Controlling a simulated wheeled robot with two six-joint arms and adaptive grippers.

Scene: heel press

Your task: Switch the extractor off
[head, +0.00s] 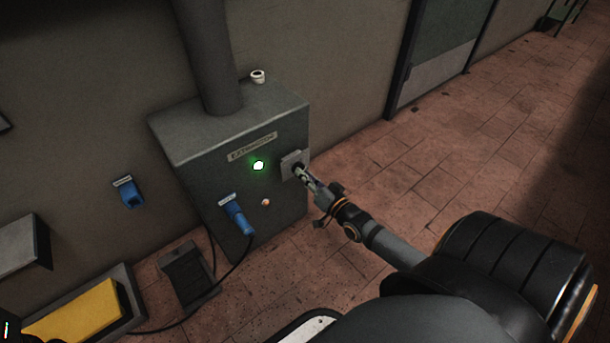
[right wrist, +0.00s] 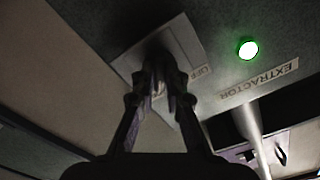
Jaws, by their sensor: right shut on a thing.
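The extractor (head: 195,150) is a grey box against the wall with a thick duct on top. Its front carries an EXTRACTOR label (head: 252,146) and a green lamp (head: 258,165) that is lit. To the right of the lamp is a pale switch plate (head: 289,159). My right gripper (head: 301,173) is at this plate, shut on the switch knob, which its fingers mostly hide. In the right wrist view the fingers (right wrist: 160,82) meet over the plate (right wrist: 186,42), beside lettering that seems to read OFF. The lamp glows green there too (right wrist: 247,48).
A blue plug (head: 236,216) with a black cable sits low on the box's front, near a small orange button (head: 265,202). A blue socket (head: 128,193) is on the wall. A yellow block in a tray (head: 75,315) lies lower left. The tiled floor at right is clear.

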